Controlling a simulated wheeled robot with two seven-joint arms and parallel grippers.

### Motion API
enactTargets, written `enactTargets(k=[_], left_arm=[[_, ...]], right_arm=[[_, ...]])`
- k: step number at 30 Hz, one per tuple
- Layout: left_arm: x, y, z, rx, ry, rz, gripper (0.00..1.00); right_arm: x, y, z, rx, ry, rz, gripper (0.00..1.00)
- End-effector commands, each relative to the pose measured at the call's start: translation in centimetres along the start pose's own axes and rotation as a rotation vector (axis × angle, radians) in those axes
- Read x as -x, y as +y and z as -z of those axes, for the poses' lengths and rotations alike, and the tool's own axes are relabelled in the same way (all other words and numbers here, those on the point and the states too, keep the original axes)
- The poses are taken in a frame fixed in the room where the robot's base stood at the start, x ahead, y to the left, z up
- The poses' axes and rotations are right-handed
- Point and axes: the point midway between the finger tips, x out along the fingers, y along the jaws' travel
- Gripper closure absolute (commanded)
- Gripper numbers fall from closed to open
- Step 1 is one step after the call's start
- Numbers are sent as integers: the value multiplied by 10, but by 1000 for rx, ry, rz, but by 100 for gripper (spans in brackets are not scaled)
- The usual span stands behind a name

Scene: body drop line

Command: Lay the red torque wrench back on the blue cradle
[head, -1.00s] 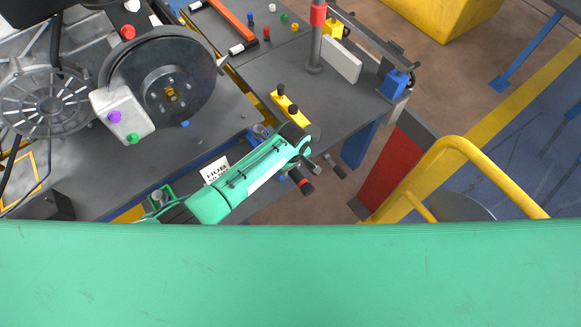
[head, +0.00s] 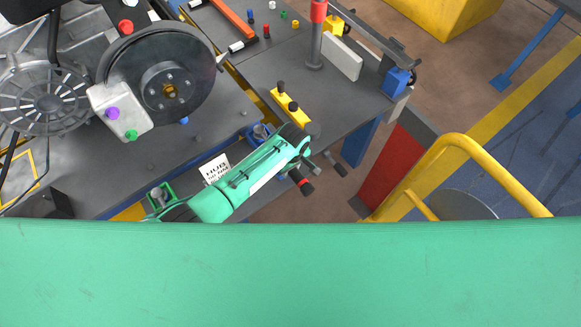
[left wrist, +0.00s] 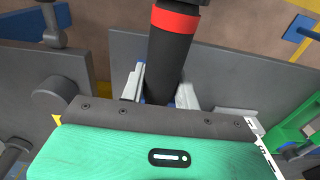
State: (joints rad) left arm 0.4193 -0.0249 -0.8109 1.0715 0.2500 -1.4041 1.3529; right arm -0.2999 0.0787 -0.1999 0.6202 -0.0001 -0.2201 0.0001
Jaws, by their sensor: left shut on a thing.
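My left gripper (head: 309,168), on its green arm, is shut on the red torque wrench (head: 297,177) beyond the near table edge. The wrench shows as a black handle with a red band. In the left wrist view the black handle (left wrist: 168,55) and red band stand up between the pale fingers (left wrist: 160,90); its lower part is hidden behind the gripper body. The blue cradle (head: 259,132) is partly seen at the table edge, just left of the gripper, partly covered by the arm. Whether the wrench touches it I cannot tell. My right gripper is not in view.
A green cradle (head: 160,195) and a white HUB card (head: 214,168) are along the same edge. A yellow block (head: 285,103) with black knobs and a grey post (head: 315,45) with a red top stand behind. A yellow rail (head: 455,142) is at the right.

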Motion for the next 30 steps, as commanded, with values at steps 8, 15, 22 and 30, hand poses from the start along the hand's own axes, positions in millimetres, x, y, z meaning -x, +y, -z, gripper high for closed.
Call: enactTargets(k=[8, 15, 22, 30], left_arm=[[-5, 1, 0, 0, 0, -2, 100], [-6, 1, 0, 0, 0, -1, 43], [-6, 0, -1, 0, -1, 1, 43], [10, 0, 0, 1, -1, 0, 43]], right_arm=[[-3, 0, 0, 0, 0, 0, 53], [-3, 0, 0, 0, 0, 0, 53], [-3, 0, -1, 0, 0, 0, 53], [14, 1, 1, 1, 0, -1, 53]])
